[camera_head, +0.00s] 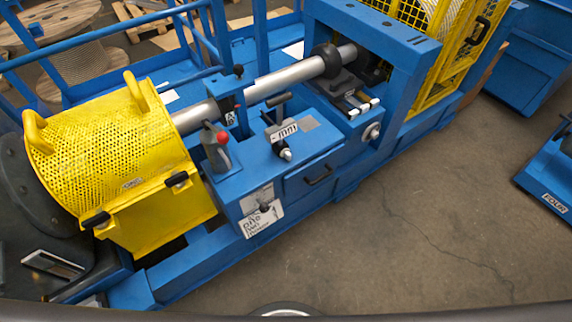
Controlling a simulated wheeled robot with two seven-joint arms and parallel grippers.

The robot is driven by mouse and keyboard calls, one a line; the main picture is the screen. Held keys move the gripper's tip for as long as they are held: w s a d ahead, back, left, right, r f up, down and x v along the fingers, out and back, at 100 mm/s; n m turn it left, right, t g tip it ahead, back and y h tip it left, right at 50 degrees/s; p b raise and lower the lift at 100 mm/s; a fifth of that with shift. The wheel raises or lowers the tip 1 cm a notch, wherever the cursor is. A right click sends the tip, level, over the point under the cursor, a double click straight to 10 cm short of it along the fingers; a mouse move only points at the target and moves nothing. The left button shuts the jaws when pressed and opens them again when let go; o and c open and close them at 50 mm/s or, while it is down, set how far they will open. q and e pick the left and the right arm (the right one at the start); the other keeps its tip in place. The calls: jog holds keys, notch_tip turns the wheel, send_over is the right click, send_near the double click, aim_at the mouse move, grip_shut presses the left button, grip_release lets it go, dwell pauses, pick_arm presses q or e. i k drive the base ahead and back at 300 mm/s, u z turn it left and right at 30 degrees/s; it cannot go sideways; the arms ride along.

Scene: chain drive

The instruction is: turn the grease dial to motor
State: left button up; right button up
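A small black knob (265,208) sits on a pale plate on the front of the blue machine. A white label (262,221) with black handwriting-like text is just below it; its words are too small to read surely. A round silver knob (372,131) is farther right on the machine's front. I cannot tell which of these is the grease dial, nor read any "motor" mark or pointer setting. Neither of my grippers shows in the head view.
A yellow perforated guard (112,150) with handles covers the machine's left end. A silver shaft (275,82) runs above. Bare concrete floor (400,230) lies in front.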

aim_at(263, 207)
jog(key=z, duration=2.6)
jog(key=i, duration=1.75)
jog(key=u, duration=3.1)
